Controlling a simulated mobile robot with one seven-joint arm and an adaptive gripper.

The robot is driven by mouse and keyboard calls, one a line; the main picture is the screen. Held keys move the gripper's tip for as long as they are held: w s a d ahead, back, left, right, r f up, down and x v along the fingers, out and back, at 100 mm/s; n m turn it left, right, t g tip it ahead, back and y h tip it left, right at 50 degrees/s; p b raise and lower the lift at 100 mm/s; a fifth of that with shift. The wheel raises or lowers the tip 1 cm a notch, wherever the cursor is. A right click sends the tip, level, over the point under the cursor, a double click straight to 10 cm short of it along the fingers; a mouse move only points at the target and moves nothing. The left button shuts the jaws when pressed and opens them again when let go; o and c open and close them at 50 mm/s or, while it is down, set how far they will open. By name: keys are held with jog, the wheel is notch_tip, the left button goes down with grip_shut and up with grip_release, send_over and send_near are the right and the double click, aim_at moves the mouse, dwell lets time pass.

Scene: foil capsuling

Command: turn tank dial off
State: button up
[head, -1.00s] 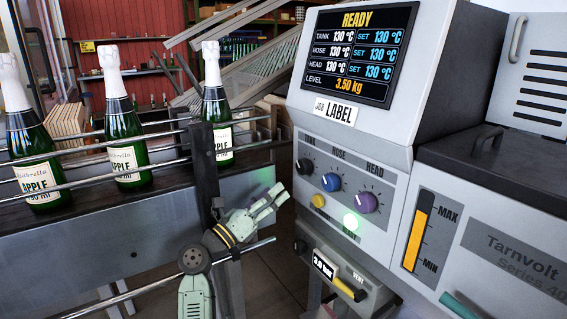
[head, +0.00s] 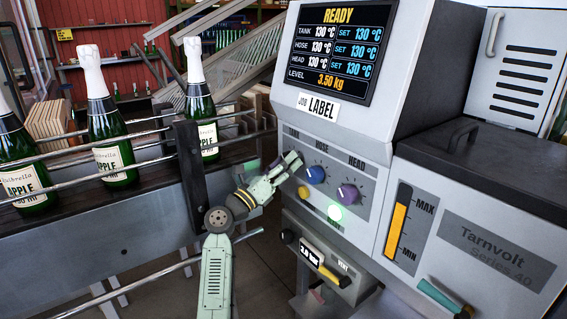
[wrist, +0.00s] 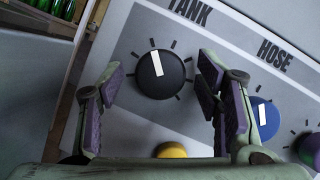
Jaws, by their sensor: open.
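The tank dial (wrist: 160,74) is a black knob with a white pointer line, below the word TANK in the wrist view. Its pointer aims up and slightly left in that tilted view. My gripper (wrist: 153,84) is open, with one finger to each side of the dial in the picture; I cannot tell how far it is from the panel. In the head view my gripper (head: 285,172) is at the left of the control panel (head: 372,172) and hides the tank dial. The display (head: 341,45) reads READY, with TANK at 130 °C and set 130 °C.
The blue hose dial (head: 315,174) and purple head dial (head: 347,194) sit to the right. A yellow button (wrist: 171,150) is below the tank dial. Bottles (head: 109,130) stand behind rails at the left.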

jog(key=c, duration=1.2)
jog(key=shift+o, duration=0.2)
jog(key=shift+r+p, duration=0.15)
jog(key=shift+p, duration=0.45)
jog(key=shift+s+d+r+n+g+y+p, duration=0.15)
jog(key=shift+n+y+p, duration=0.95)
jog(key=shift+n, duration=1.65)
jog(key=shift+a+f+n+g+y+p, duration=0.15)
jog(key=shift+n+y+p, duration=0.95)
jog(key=shift+n, duration=1.6)
jog(key=shift+s+d+r+n+g+y+p, duration=0.15)
jog(key=shift+n+y+p, duration=0.9)
jog(key=shift+n, duration=1.7)
jog(key=shift+w+h, duration=0.1)
jog(key=shift+h, duration=0.15)
